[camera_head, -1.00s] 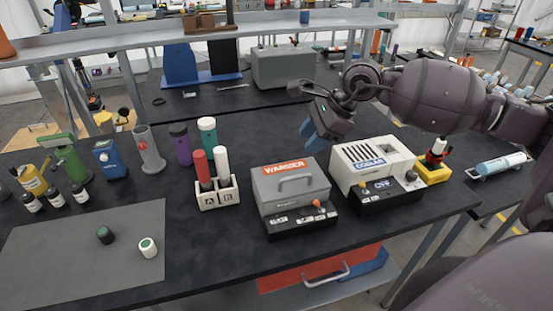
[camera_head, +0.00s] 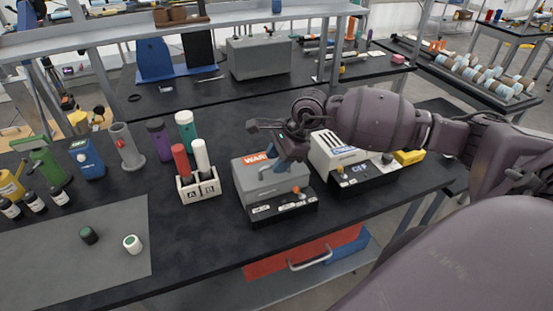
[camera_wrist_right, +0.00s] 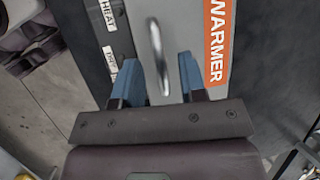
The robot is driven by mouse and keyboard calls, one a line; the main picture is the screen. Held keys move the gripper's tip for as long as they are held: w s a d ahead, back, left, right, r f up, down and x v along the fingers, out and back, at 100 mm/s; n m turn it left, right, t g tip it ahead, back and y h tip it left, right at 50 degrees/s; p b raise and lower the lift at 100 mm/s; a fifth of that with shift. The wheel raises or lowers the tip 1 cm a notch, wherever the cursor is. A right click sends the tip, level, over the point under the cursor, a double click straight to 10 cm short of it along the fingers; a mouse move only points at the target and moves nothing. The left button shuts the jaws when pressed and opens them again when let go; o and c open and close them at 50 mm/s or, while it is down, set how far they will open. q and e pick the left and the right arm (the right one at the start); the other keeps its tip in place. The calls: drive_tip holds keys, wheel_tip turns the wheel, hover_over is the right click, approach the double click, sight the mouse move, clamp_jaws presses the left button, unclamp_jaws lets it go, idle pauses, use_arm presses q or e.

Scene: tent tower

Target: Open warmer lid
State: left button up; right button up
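The warmer (camera_head: 248,193) is a grey box with an orange label on its lid and a black control front, standing on the dark table. Its lid is shut. In the right wrist view, the warmer lid (camera_wrist_right: 188,35) fills the middle, and its metal handle (camera_wrist_right: 156,58) lies between the two blue fingers. My right gripper (camera_head: 280,176) is over the warmer's lid. In the right wrist view, the right gripper (camera_wrist_right: 160,78) is open, with a gap on each side of the handle. My left gripper is not in view.
The white cooler (camera_head: 328,152) with a black front stands right beside the warmer. A white holder (camera_head: 199,188) with red and white tubes stands to its left. A grey mat (camera_head: 90,250) with two small capped jars lies at front left.

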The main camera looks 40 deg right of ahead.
drive_tip(key=shift+w+a+f, duration=0.1)
drive_tip(key=shift+a+f, duration=0.05)
drive_tip(key=shift+f, duration=0.15)
drive_tip(key=shift+c, duration=0.3)
clamp_jaws()
drive_tip(key=shift+w+r, duration=0.1)
